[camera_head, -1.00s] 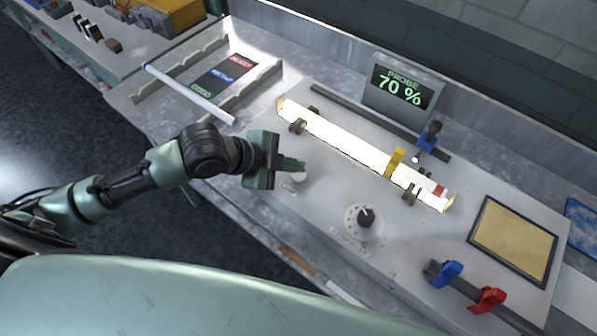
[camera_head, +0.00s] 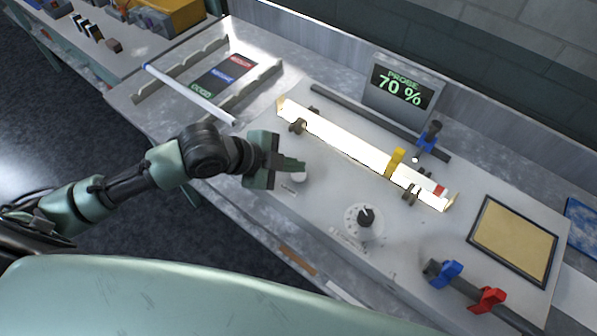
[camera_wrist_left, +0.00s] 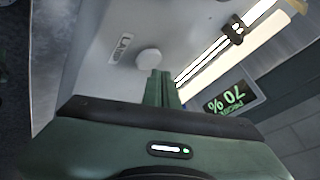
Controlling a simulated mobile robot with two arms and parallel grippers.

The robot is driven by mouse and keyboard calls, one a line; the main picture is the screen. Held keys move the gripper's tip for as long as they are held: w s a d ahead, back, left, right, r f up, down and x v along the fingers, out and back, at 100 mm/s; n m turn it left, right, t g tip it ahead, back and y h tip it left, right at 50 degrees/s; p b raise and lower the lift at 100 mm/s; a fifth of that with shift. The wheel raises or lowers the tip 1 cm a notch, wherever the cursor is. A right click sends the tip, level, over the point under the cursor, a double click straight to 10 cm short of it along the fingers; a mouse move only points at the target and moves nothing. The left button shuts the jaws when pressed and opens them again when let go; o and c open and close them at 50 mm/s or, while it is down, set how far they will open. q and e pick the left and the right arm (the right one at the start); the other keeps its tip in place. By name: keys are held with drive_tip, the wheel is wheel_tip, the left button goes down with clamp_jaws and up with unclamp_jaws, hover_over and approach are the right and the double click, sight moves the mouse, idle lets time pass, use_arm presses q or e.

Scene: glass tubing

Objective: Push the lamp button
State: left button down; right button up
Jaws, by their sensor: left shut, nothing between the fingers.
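The lamp button (camera_head: 299,176) is a round white knob on the grey panel, partly hidden by my gripper in the head view. In the left wrist view the button (camera_wrist_left: 149,58) stands just beyond the fingertips, beside a label reading LAMP (camera_wrist_left: 122,46). My left gripper (camera_head: 298,165) is shut and empty, its fingertips above or at the button's edge; I cannot tell whether they touch. The shut fingers also show in the left wrist view (camera_wrist_left: 161,85). The lit tube (camera_head: 340,142) glows white in its holders. My right gripper is not in view.
A round dial (camera_head: 365,217) sits right of the button. A display (camera_head: 402,88) reads PROBE 70 %. Blue (camera_head: 446,273) and red (camera_head: 488,299) clamps stand at the front right, near a tan pad (camera_head: 513,240). A rack (camera_head: 272,75) holds a white tube at the left.

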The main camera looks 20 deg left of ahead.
sight(295, 176)
use_arm(q)
drive_tip(key=shift+f, duration=0.15)
drive_tip(key=shift+f, duration=0.3)
drive_tip(key=shift+f, duration=0.3)
idle(0.3)
drive_tip(key=shift+r, duration=0.1)
drive_tip(key=shift+r+p, duration=0.65)
drive_tip(key=shift+p, duration=0.15)
wheel_tip(295, 176, up, 6)
drive_tip(key=p, duration=0.6)
drive_tip(key=shift+p, duration=0.3)
